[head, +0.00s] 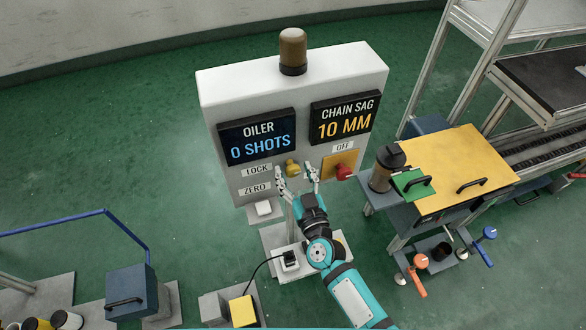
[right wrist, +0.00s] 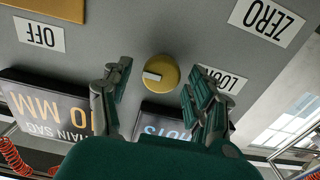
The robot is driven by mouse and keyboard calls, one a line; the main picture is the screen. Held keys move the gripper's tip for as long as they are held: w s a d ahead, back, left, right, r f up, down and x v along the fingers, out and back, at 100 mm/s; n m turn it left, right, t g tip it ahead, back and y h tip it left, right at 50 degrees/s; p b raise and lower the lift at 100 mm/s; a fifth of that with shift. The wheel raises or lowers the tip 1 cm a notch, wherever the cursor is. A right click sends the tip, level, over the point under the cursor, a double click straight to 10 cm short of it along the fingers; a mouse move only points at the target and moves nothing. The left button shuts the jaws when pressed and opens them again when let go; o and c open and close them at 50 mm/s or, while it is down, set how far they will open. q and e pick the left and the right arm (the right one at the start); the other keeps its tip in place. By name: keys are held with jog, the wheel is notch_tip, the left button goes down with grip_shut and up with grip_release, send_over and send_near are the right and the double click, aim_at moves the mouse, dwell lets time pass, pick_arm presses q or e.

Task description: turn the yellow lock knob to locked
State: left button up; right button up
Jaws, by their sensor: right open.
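The yellow lock knob (head: 291,167) sits on the front of the grey panel (head: 232,98), right of the LOCK label (head: 257,170). In the right wrist view, which is upside down, the yellow knob (right wrist: 161,73) shows a white bar pointing left, away from the LOCK label (right wrist: 222,80). My right gripper (head: 297,176) is open in front of the panel. Its fingers stand apart on either side of the knob, with a gap on each side in the wrist view. I cannot tell how far the fingertips are from the panel face. My left gripper is not in view.
A red knob (head: 344,172) on a yellow plate sits close to the right finger, under the OFF label (head: 344,147). A white block (head: 263,208) is below the ZERO label. Two displays (head: 256,141) are above. A yellow-topped bench (head: 450,150) stands at right.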

jog(key=shift+w+a, duration=0.25)
jog(key=shift+w, duration=0.4)
jog(key=c, duration=1.2)
jog(key=shift+o, duration=0.2)
